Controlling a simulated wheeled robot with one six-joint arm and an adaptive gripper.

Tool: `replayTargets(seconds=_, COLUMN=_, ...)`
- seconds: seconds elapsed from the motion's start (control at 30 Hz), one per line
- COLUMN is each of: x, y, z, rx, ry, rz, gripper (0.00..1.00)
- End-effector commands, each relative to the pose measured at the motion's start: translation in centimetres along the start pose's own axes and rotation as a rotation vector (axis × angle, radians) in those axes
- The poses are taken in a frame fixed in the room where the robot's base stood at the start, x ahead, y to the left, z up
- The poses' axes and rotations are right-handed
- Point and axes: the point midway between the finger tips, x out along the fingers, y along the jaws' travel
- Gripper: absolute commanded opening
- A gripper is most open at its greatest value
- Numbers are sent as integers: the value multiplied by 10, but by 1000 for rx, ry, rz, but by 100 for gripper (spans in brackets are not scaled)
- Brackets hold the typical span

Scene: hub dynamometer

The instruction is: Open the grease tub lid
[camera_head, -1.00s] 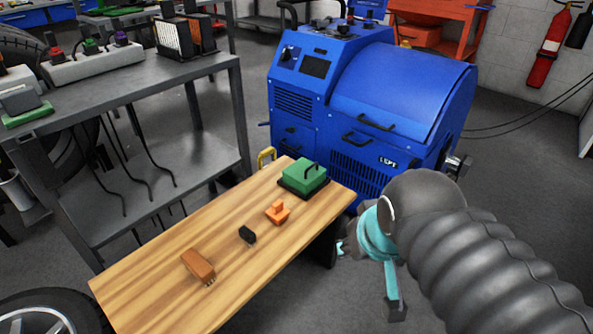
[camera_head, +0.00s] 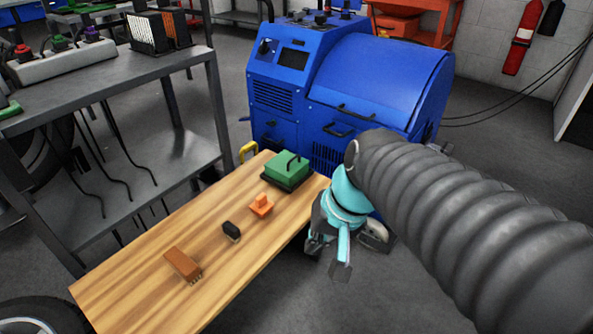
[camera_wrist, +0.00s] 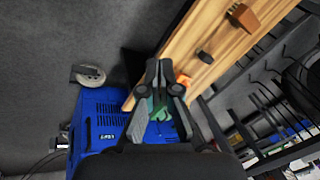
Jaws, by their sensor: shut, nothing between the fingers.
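The grease tub is most likely the green, square-lidded box (camera_head: 288,167) with a dark arched handle on top. It sits on a dark base at the far right end of the wooden bench, and its lid looks closed. In the head view my gripper (camera_head: 326,258) hangs just off the bench's right edge, to the right of and nearer than the tub, apart from it. In the wrist view my gripper (camera_wrist: 160,66) is shut and empty, and its fingers hide part of what lies behind, including most of the green box.
On the wooden bench (camera_head: 150,285) stand an orange block (camera_head: 261,205), a small black block (camera_head: 231,231) and a brown brush-like block (camera_head: 183,265). The blue dynamometer (camera_head: 385,85) stands behind. A grey metal shelf (camera_head: 170,150) is at the left.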

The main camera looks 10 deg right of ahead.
Motion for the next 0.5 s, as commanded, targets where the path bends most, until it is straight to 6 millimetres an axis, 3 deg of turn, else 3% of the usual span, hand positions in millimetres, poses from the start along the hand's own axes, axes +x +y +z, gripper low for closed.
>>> replayTargets(seconds=0.03, x=13, y=-4, z=-4, rx=65, ry=-54, rz=-37, gripper=0)
replayTargets(seconds=0.27, x=50, y=-33, z=-27, rx=373, ry=-276, rz=-238, gripper=0)
replayTargets(seconds=0.5, x=83, y=-54, z=-73, rx=695, ry=-477, rz=-467, gripper=0)
